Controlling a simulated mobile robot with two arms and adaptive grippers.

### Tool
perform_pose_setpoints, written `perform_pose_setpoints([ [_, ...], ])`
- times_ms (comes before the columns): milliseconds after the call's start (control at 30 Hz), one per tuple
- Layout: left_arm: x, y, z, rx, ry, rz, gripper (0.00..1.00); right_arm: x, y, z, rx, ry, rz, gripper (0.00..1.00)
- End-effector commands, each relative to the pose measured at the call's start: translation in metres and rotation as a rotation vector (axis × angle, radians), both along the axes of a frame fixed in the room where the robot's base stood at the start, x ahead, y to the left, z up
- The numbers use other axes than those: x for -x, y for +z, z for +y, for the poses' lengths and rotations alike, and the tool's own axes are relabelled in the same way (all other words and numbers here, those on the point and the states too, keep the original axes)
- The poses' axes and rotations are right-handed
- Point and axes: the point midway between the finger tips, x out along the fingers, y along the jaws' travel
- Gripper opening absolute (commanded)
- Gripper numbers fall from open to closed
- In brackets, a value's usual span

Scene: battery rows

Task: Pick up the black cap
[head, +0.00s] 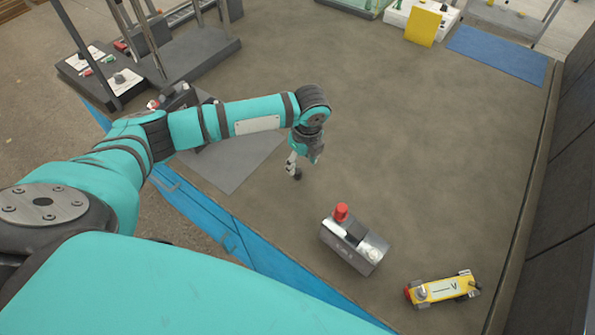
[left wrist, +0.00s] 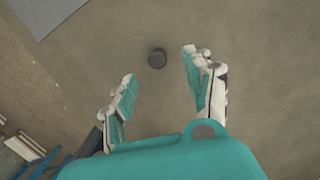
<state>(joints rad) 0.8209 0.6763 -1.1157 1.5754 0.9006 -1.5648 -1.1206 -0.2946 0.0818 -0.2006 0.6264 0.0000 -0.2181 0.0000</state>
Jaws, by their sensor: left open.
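The black cap (left wrist: 157,58) is a small round dark disc on the grey-brown surface in the left wrist view. It lies ahead of the gap between the fingertips of my left gripper (left wrist: 159,66), clear of both fingers. The gripper is open and empty, with teal pads facing each other. In the head view, my left gripper (head: 292,164) points down over the surface near the middle. A small dark spot (head: 298,175) at its fingertips looks like the cap, partly hidden. My right gripper is in neither view.
A grey box with a red knob (head: 341,212) and a yellow device (head: 443,290) stand to the lower right. A grey mat (head: 235,160) lies left of the gripper. A blue mat (head: 498,54) and a yellow block (head: 423,26) are at the back right. The middle surface is clear.

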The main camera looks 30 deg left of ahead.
Motion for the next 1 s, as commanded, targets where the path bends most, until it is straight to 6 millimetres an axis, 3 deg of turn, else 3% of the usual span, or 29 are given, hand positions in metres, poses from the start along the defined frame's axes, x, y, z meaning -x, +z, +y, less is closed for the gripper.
perform_pose_setpoints([
  [167, 0.001, -0.011, 0.003, -0.002, 0.000, 0.002, 0.53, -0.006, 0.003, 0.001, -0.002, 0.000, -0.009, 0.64],
  [433, 0.000, -0.049, 0.011, 0.000, 0.000, 0.001, 0.53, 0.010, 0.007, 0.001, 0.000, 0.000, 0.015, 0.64],
  [733, 0.000, -0.055, 0.012, -0.001, -0.001, -0.001, 0.53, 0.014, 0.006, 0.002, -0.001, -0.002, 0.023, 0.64],
  [1000, 0.000, -0.055, 0.012, -0.001, -0.001, -0.001, 0.20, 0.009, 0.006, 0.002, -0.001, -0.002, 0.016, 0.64],
])
